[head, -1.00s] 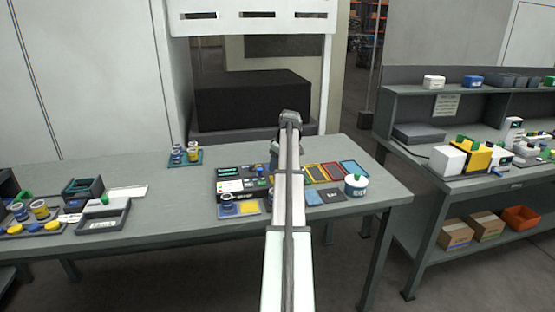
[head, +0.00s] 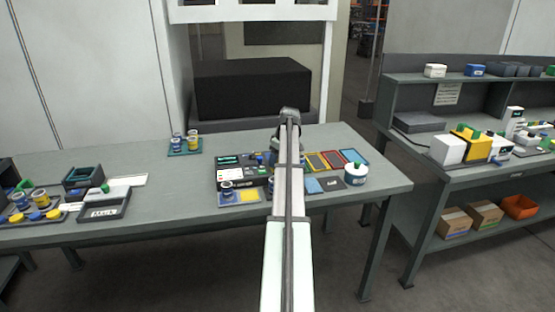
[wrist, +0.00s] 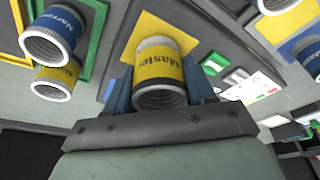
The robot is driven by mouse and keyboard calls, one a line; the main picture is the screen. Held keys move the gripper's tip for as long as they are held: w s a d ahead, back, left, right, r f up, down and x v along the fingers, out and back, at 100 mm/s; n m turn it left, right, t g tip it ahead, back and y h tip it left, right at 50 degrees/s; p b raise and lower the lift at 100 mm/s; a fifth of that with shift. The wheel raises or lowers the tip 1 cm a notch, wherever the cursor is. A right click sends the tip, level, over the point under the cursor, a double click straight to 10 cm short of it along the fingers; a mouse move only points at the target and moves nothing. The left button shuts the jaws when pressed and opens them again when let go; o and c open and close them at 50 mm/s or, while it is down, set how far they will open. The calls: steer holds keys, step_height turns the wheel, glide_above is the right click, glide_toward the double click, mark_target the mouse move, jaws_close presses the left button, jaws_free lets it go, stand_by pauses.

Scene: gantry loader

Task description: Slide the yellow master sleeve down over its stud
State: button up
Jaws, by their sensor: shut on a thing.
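The yellow sleeve marked "Master" (wrist: 160,68) is in the middle of the wrist view, its ribbed pale open end towards the camera. My gripper (wrist: 160,90) is shut on it, with a blue finger on each side. A yellow square (wrist: 150,28) shows right behind the sleeve; I cannot tell whether they touch. The stud is not visible in the wrist view. In the head view my arm hides the gripper and the held sleeve, over the right part of the bench.
In the wrist view a blue sleeve (wrist: 55,35) and another yellow sleeve (wrist: 57,78) stand close by on the left.

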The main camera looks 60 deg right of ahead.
steer(key=shift+f, duration=0.2)
stand_by(0.6)
steer(key=o, duration=1.6)
steer(key=shift+o, duration=0.2)
steer(key=shift+r, duration=0.1)
step_height(320, 180, up, 9)
stand_by(0.6)
stand_by(0.5)
